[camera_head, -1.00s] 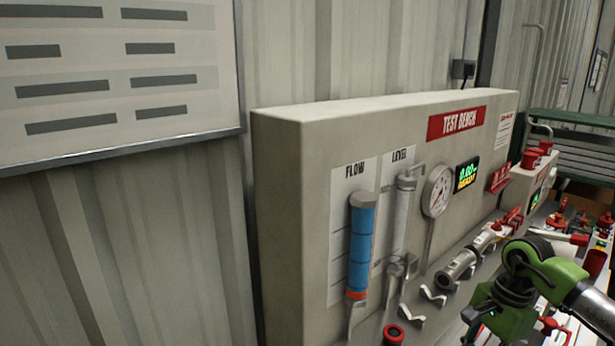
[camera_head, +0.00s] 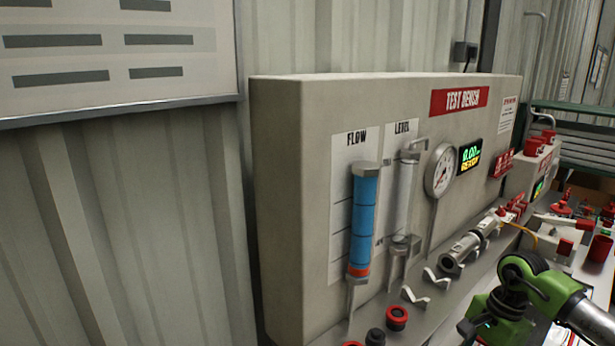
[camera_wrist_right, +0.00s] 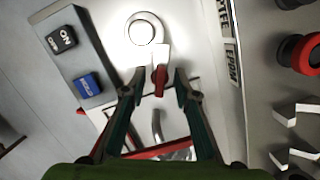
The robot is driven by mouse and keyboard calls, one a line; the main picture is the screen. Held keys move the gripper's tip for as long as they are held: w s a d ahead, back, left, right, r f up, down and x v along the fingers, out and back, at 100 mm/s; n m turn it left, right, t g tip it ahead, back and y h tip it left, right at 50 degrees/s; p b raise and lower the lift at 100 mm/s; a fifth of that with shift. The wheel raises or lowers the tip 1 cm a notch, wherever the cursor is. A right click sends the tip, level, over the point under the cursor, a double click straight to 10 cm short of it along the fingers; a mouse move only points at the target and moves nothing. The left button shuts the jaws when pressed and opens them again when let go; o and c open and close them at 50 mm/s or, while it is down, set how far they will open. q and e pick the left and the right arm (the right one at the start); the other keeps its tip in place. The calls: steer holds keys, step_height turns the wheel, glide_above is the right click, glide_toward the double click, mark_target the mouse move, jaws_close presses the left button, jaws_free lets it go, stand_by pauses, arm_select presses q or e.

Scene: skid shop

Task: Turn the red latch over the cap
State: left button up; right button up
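In the right wrist view the red latch (camera_wrist_right: 160,81) hangs down from a white block below a round, pale cap (camera_wrist_right: 145,29). My right gripper (camera_wrist_right: 155,87) is open, with one finger on each side of the latch. A gap shows beside the latch on both sides; I cannot tell whether either finger touches it. The cap lies beyond the fingertips. In the head view only my green right arm shows at the lower right, and I cannot make out the latch or cap there. My left gripper is not in view.
A black ON/OFF switch (camera_wrist_right: 62,39) and a blue switch (camera_wrist_right: 87,85) sit left of the cap. A red-ringed black fitting (camera_wrist_right: 303,53) and bent metal clips (camera_wrist_right: 297,114) are at the right. The test bench panel (camera_head: 300,130) carries a gauge (camera_head: 440,170) and flow tube (camera_head: 363,220).

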steer(key=shift+c, duration=0.4)
steer(key=c, duration=0.6)
steer(key=shift+o, duration=0.3)
steer(key=shift+f+n+b, duration=0.15)
steer(key=shift+n+b, duration=0.4)
steer(key=shift+n, duration=0.55)
